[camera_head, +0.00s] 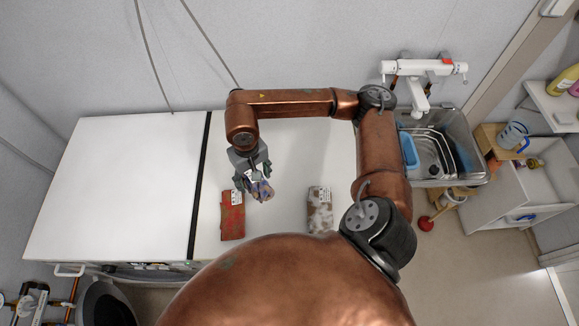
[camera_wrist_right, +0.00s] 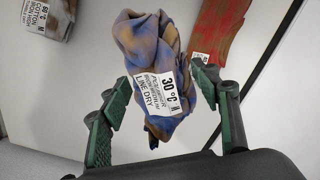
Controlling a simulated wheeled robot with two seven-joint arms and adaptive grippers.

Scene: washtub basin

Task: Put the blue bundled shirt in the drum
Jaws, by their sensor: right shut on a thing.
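The blue bundled shirt (camera_head: 262,191), blue with brown patches and a white "30°C line dry" label, is in my right gripper (camera_head: 254,180), above the white worktop. In the right wrist view the shirt (camera_wrist_right: 155,50) sits between the green fingers of my right gripper (camera_wrist_right: 162,112), which is shut on it. A dark round opening or door (camera_head: 105,303) shows at the lower left, below the worktop's front edge; I cannot tell whether it is the drum. My left gripper is not in view.
A red folded cloth (camera_head: 232,222) and a grey-brown spotted cloth (camera_head: 320,211) lie on the white worktop (camera_head: 120,180), one on each side of the shirt. A sink basin (camera_head: 470,160) with a white tap (camera_head: 425,70) is at the right. The worktop's left part is clear.

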